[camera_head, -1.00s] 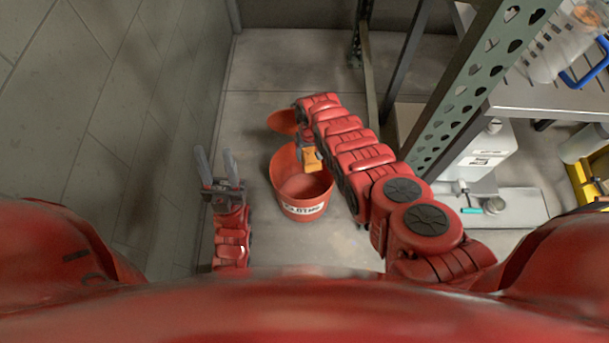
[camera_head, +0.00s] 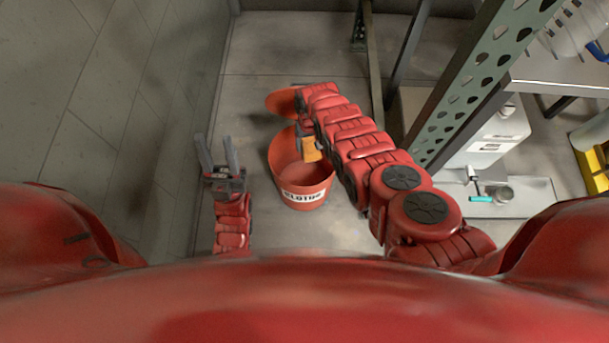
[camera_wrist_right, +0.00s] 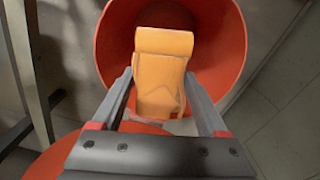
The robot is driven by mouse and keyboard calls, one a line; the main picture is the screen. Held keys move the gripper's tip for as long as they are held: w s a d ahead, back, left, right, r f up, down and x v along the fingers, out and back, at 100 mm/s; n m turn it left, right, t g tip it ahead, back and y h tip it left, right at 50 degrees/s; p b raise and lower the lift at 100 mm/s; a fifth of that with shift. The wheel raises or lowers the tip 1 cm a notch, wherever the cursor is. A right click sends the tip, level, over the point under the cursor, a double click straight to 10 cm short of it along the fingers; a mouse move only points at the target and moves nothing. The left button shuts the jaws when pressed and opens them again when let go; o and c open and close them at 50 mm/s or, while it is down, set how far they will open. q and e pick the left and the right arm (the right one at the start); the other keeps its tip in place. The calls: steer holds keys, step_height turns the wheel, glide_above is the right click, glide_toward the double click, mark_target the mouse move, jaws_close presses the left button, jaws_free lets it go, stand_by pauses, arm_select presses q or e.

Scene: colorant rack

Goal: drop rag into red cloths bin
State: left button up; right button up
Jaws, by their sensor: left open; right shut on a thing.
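The red cloths bin (camera_head: 303,195) stands on the floor, open at the top, with a white label reading CLOTHS on its front. The orange rag (camera_head: 312,149) is at the bin's upper right rim in the head view. In the right wrist view the rag (camera_wrist_right: 162,75) is between the fingers of my right gripper (camera_wrist_right: 160,97), which is shut on it, with the bin's opening (camera_wrist_right: 225,45) behind it. The right fingertips are mostly hidden in the head view. My left gripper (camera_head: 218,155) is open and empty, left of the bin, fingers pointing away from me.
A red round lid (camera_head: 281,102) lies behind the bin. A green perforated rack post (camera_head: 465,100) and shelf (camera_head: 560,75) stand at right, with a white container (camera_head: 495,140) below. A grey wall (camera_head: 90,100) is close on the left. Floor in front of the bin is clear.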

steer(key=o, duration=1.3)
steer(key=shift+o, duration=0.2)
steer(key=shift+r, duration=0.1)
step_height(320, 180, up, 7)
steer(key=p, duration=0.7)
steer(key=shift+w+r, duration=0.1)
steer(key=shift+r, duration=0.75)
step_height(320, 180, up, 8)
steer(key=shift+r+p, duration=0.25)
steer(key=shift+p, duration=0.15)
